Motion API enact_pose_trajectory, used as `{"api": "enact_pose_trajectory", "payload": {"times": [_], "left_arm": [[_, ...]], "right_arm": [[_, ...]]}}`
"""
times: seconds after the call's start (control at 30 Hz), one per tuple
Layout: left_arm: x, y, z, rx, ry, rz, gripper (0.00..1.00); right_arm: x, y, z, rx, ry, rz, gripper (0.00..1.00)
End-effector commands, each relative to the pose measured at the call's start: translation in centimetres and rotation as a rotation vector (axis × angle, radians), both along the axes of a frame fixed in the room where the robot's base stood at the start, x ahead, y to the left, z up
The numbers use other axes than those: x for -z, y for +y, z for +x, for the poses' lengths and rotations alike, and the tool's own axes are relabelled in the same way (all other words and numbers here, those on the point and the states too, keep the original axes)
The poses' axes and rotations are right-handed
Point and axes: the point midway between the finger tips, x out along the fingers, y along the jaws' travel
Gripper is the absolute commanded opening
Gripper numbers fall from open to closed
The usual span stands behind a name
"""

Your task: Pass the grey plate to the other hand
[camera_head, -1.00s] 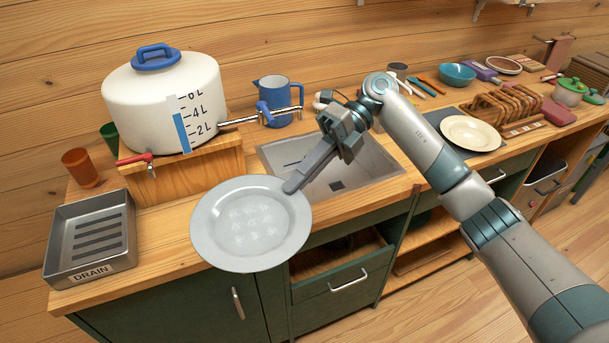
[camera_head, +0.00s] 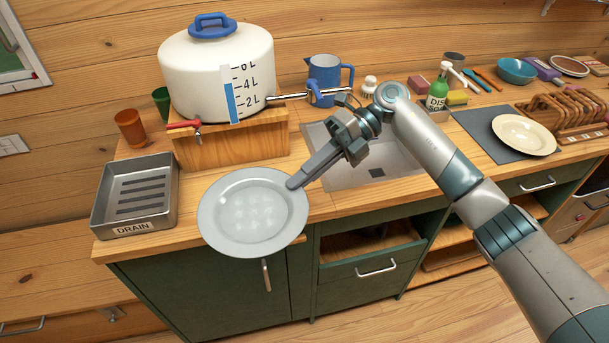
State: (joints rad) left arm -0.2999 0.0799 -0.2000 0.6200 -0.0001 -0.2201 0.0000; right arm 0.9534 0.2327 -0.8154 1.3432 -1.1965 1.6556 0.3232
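The grey plate (camera_head: 252,213) is round with a wide rim and faint pale marks in its middle. It is held in front of the counter's front edge, left of the sink, with its top face towards me. My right gripper (camera_head: 296,183) is shut on the plate's right rim; its fingers point down and left. My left gripper is not in the head view.
A metal drain tray (camera_head: 137,197) stands at the counter's left end. A white water tank (camera_head: 217,75) sits on a wooden stand behind the plate. The sink (camera_head: 362,158) lies to the right, with a cream plate (camera_head: 523,134) farther right.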

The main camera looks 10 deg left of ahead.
Motion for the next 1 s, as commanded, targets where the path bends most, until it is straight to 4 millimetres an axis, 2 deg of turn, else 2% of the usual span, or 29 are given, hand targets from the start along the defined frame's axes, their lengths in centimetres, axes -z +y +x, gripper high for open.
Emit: {"api": "enact_pose_trajectory", "payload": {"times": [0.27,0.47,1.0], "left_arm": [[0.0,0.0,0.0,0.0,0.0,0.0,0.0],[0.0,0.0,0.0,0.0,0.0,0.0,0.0],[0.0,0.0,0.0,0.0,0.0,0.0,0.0]], "right_arm": [[-0.3,-0.7,-0.2,0.033,-0.001,0.001,0.0],[-1.0,-2.2,-0.8,0.102,-0.002,0.001,0.0],[-4.2,-8.5,-3.4,0.424,-0.003,-0.002,0.0]]}}
